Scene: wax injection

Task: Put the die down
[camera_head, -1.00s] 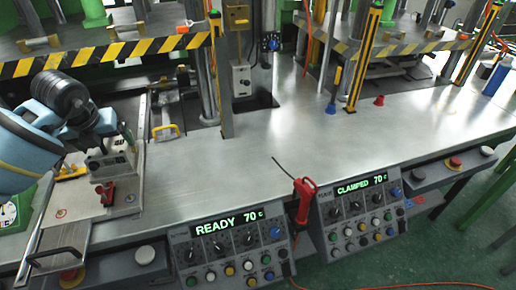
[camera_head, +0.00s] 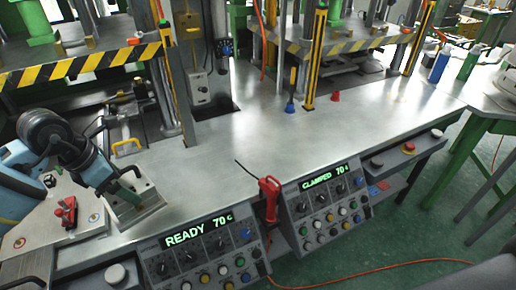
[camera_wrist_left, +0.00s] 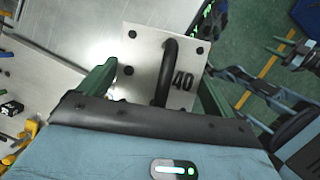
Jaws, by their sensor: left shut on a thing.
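The die is a light metal plate with a dark bar handle and the number 40. It shows in the left wrist view (camera_wrist_left: 146,62) and in the head view (camera_head: 150,196). My left gripper (camera_head: 128,192) is shut on the die, its green fingers at either side of the handle in the left wrist view (camera_wrist_left: 158,85). The die is over the front left part of the steel bench (camera_head: 262,138). I cannot tell whether its underside touches the bench.
A red-handled tool (camera_head: 268,198) stands between two control panels reading READY 70 (camera_head: 205,255) and CLAMPED 70 (camera_head: 325,205). A red clamp (camera_head: 66,212) is left of the die.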

